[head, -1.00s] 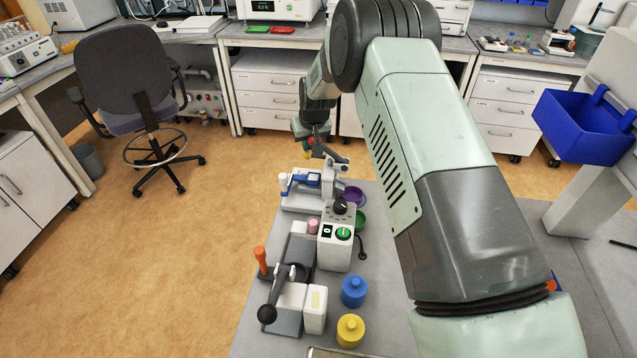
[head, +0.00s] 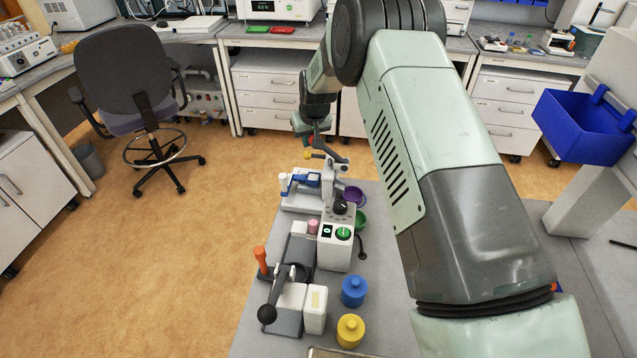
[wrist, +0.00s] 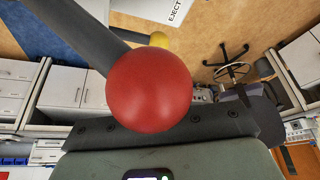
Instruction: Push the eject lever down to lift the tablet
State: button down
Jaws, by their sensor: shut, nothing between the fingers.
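In the head view my gripper (head: 308,130) hangs pointing down just beyond the far end of the grey bench, by the far end of the white and blue press (head: 329,187). It is shut and empty; its fingertips are hard to make out. A dark lever arm rises from the press there. A yellow knob (head: 307,155) shows below the gripper. In the wrist view a large red ball knob (wrist: 150,90) on a dark rod fills the middle, close to the camera. The yellow knob (wrist: 158,39) is behind it, near a white label (wrist: 165,8) reading EJECT. No tablet is recognisable.
A white control box (head: 335,252) with a green button stands nearer on the bench. An orange-handled device, a blue jar (head: 353,291) and a yellow jar (head: 350,330) are nearer still. Purple and green bowls sit right of the press. Open floor lies left.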

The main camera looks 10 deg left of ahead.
jog(key=shift+r, duration=0.5)
jog(key=shift+r, duration=0.1)
jog(key=shift+r, duration=0.55)
jog(key=shift+r, duration=2.5)
